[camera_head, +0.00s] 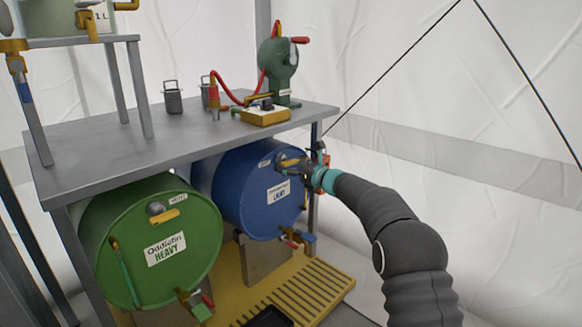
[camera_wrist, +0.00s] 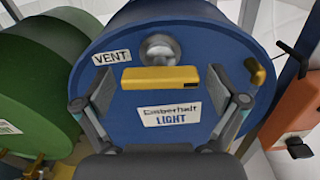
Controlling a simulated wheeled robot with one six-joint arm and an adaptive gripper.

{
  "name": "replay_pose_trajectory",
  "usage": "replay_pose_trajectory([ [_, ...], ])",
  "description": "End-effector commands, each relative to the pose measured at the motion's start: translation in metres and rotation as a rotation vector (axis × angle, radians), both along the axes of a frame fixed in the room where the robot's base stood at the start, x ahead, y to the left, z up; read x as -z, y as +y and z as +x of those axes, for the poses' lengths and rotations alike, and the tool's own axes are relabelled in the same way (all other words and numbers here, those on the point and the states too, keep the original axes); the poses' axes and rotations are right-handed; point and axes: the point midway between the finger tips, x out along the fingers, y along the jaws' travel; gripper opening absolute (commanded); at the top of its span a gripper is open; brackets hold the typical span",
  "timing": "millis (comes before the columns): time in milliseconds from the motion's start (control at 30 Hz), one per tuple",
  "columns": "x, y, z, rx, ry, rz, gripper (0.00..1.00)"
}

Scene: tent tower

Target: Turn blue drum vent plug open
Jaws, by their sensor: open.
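The blue drum (camera_head: 240,195) lies on its side under the grey table, its round face toward me; it fills the middle of the wrist view (camera_wrist: 130,125). A "VENT" label (camera_wrist: 112,57) is on its upper left. Beside the label is the round grey vent plug (camera_wrist: 159,48) with a yellow bar handle (camera_wrist: 159,78) lying level below it. My gripper (camera_wrist: 162,103) is open in front of the drum face, one finger on each side of the handle. I cannot tell whether either finger touches it. In the head view my gripper (camera_head: 296,165) partly covers the vent area.
A green drum (camera_head: 120,235) lies left of the blue one. The grey table (camera_head: 180,130) above carries a green hand pump (camera_head: 277,65), a yellow box (camera_head: 265,116) and metal weights. A yellow grated tray (camera_head: 315,290) is below. An orange object (camera_wrist: 295,105) stands at right.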

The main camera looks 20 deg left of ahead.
Motion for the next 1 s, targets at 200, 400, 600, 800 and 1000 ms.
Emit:
replay_pose_trajectory([
  [200, -0.001, -0.012, -0.004, 0.002, 0.002, 0.001, 0.96],
  [400, -0.001, -0.041, -0.017, 0.001, 0.002, 0.001, 0.96],
  [600, 0.0, -0.075, -0.032, 0.001, 0.001, -0.001, 0.96],
  [800, 0.0, -0.1, -0.043, -0.001, 0.0, -0.001, 0.96],
  [1000, 0.001, -0.109, -0.047, -0.002, 0.001, 0.0, 0.96],
])
